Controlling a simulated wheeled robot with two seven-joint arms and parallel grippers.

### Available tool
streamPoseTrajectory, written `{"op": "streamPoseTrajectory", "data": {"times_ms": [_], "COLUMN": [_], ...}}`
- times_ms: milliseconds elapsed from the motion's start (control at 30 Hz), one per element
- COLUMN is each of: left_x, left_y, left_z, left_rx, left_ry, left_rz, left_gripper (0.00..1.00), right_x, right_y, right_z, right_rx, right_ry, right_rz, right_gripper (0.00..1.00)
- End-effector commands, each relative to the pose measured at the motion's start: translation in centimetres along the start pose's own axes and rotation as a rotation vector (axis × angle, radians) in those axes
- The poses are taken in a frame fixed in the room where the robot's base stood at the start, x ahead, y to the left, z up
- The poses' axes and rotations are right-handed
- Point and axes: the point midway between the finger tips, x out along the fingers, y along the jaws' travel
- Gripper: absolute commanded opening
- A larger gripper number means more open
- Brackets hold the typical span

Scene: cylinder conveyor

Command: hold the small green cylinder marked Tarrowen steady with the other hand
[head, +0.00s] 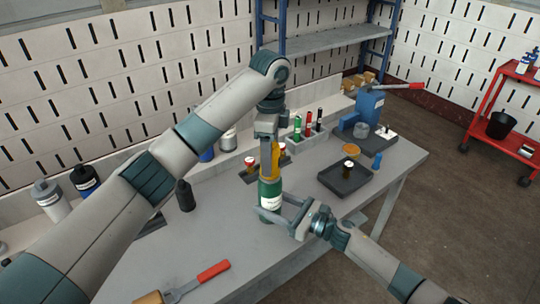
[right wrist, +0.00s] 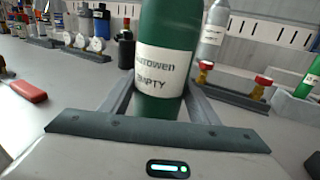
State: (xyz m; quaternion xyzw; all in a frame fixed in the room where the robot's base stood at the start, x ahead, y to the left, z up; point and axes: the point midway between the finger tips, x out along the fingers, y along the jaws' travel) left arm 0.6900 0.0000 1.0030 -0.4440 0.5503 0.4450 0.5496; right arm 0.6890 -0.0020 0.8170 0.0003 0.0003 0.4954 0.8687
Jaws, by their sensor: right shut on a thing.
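The small green cylinder (head: 270,198) stands upright on the grey bench. In the right wrist view the green cylinder (right wrist: 164,105) fills the middle, and its white label reads "Tarrowen" and "EMPTY"; its top is cut off there. My right gripper (head: 287,207) comes in from the right and is shut on the cylinder's lower body, one finger on each side. My left gripper (head: 268,132) points down directly above the cylinder. A yellow part (head: 275,160) lies between it and the cylinder's top. The left fingertips and the cylinder's valve are too small or hidden to make out.
Behind are a rack of small cylinders (head: 309,128) and a blue device with a red lever (head: 368,104). A black bottle (head: 185,196) and a red-handled tool (head: 213,271) are at left.

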Motion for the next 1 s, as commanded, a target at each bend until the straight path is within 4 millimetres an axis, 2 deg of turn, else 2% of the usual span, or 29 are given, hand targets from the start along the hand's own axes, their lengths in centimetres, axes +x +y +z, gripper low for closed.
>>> {"op": "streamPoseTrajectory", "data": {"times_ms": [200,667,1000], "left_x": [-0.02,-0.01,-0.01], "left_y": [0.0,0.0,0.0], "left_z": [0.0,0.0,0.0], "left_rx": [-0.137,-0.189,-0.517], "left_ry": [0.0,0.001,0.001], "left_rz": [0.0,0.0,0.0], "left_gripper": [0.56,0.56,0.56], "right_x": [0.0,0.0,0.0], "right_y": [0.01,0.0,0.0], "right_z": [0.0,0.0,0.01], "right_rx": [0.0,0.0,0.0], "right_ry": [0.0,0.0,0.0], "right_rz": [0.0,0.0,0.0], "right_gripper": [0.29,0.29,0.29]}}
